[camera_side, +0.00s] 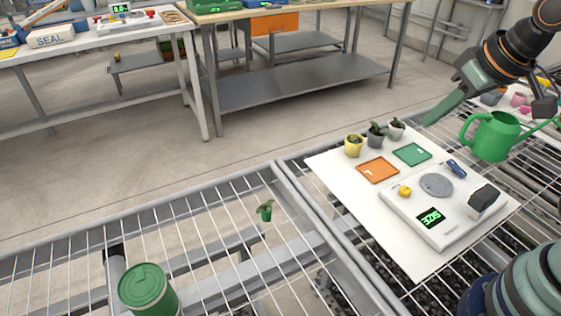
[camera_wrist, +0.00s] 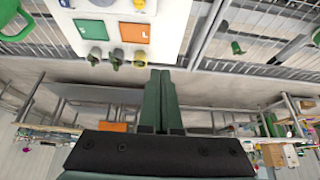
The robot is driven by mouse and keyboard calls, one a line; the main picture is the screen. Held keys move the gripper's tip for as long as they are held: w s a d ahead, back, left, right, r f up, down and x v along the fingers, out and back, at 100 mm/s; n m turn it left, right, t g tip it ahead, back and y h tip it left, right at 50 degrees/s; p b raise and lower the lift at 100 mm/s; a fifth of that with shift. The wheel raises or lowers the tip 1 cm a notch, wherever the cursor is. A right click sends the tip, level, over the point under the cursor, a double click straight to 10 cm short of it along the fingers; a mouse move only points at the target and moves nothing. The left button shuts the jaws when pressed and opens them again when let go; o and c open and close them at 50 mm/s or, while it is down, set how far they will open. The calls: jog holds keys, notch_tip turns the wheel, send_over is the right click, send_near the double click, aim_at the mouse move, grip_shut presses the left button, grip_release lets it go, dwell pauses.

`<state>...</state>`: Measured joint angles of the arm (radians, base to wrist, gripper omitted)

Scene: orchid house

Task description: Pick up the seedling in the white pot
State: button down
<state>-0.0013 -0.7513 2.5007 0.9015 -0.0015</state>
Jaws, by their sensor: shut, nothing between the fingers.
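The seedling in the white pot (camera_side: 397,130) stands upright at the far edge of a white board, last on the right in a row of three small pots. In the wrist view it appears to be the leftmost pot (camera_wrist: 95,57). A dark grey pot (camera_side: 377,140) stands beside it and a yellow pot (camera_side: 353,149) at the row's left end. My gripper (camera_side: 428,122) is up and to the right of the white pot, apart from it. In the wrist view its fingers (camera_wrist: 160,74) are together and empty.
An orange square tray (camera_side: 378,170) and a green one (camera_side: 412,154) lie in front of the pots. A white scale (camera_side: 455,218) sits nearer. A green watering can (camera_side: 494,137) stands at the right. A green canister (camera_side: 148,291) is at front left. Wire mesh surrounds the board.

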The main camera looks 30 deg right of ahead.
jog(key=shift+c, duration=0.4)
grip_release()
